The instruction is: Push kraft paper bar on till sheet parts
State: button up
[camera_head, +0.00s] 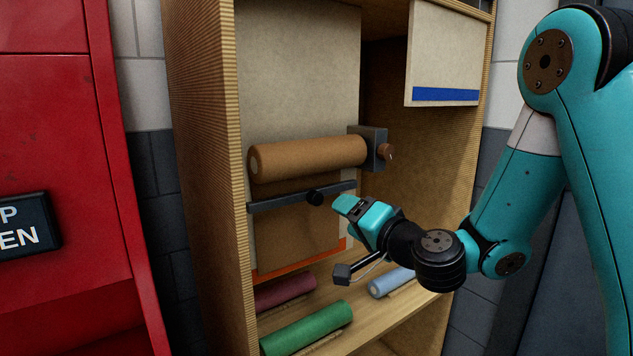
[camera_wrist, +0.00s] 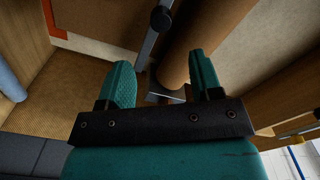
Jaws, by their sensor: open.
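The kraft paper roll (camera_head: 310,157) is mounted across the inside of the wooden cabinet. Below it is a dark bar (camera_head: 275,201) with a round black knob (camera_head: 315,197). A brown kraft sheet (camera_head: 298,232) hangs below the bar, unbroken as far as I can see. My gripper (camera_head: 345,206) is open and empty, just right of the knob. In the wrist view, my gripper's two teal fingers (camera_wrist: 160,72) are spread apart. The knob (camera_wrist: 161,18) is beyond the fingertips, and the roll (camera_wrist: 192,32) is close behind the right finger. I see no contact with the bar.
Green (camera_head: 305,328), dark red (camera_head: 285,291) and light blue (camera_head: 391,282) rolls lie on the shelf below. A blue-edged panel (camera_head: 445,55) hangs at upper right. The cabinet's side walls bound the space.

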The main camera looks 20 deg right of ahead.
aim_at(318, 200)
jog(key=p+x, duration=0.9)
jog(key=shift+w+r, duration=0.1)
jog(key=shift+r, duration=0.25)
jog(key=shift+w+a+f+p, duration=0.15)
jog(key=shift+w+a+p, duration=0.1)
jog(key=shift+w+p, duration=0.55)
jog(key=shift+w+a+f+p, duration=0.15)
jog(key=shift+w+f+p, duration=0.05)
jog(key=shift+p, duration=0.25)
